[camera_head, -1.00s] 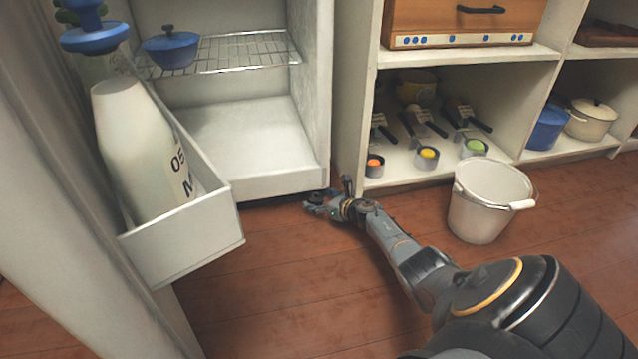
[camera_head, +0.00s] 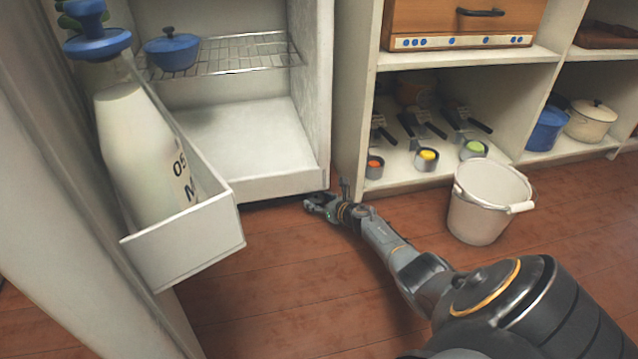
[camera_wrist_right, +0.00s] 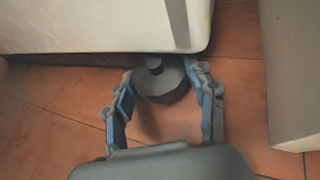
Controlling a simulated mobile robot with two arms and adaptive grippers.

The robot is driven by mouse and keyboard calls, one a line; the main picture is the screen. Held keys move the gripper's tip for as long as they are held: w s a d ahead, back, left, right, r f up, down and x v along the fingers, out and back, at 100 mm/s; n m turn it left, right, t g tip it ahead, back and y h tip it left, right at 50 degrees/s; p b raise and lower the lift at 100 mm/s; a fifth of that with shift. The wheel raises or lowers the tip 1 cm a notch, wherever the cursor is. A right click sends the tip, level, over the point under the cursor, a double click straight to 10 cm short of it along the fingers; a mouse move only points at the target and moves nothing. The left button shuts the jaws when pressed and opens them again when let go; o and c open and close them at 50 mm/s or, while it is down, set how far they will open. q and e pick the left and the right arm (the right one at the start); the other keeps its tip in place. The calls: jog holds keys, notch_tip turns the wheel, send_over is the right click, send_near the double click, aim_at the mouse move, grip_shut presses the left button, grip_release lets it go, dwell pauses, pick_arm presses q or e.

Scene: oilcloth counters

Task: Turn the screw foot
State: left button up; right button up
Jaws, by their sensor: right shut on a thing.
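The screw foot is a round dark grey disc with a short stem (camera_wrist_right: 163,83), under the corner of the white fridge cabinet (camera_wrist_right: 90,25) in the right wrist view. My right gripper (camera_wrist_right: 165,87) has its two fingers on either side of the disc, shut on it. In the head view my right gripper (camera_head: 318,204) is low at the floor, by the cabinet's bottom front corner (camera_head: 318,184). The foot cannot be made out clearly there. My left gripper is not in view.
A white bucket (camera_head: 478,215) stands on the floor right of my right arm. An open fridge door with a shelf bin (camera_head: 195,248) holding a milk bottle (camera_head: 140,150) is at left. Shelving (camera_head: 352,120) stands close right of the gripper.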

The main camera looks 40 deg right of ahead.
jog(key=m+h, duration=0.1)
jog(key=m+h+p, duration=0.1)
jog(key=shift+a+g+h, duration=0.3)
jog(key=shift+h, duration=0.1)
jog(key=shift+w+a+m+g+h+p, duration=0.15)
jog(key=shift+m+g+h+p, duration=0.2)
jog(key=shift+m+h, duration=0.55)
jog(key=m+g+h, duration=0.1)
jog(key=m+h, duration=0.1)
jog(key=shift+m, duration=0.3)
jog(key=shift+w+a+m+g+h+b, duration=0.1)
jog(key=shift+m+g+h+b, duration=0.45)
jog(key=shift+m+g+h, duration=0.8)
jog(key=o, duration=1.2)
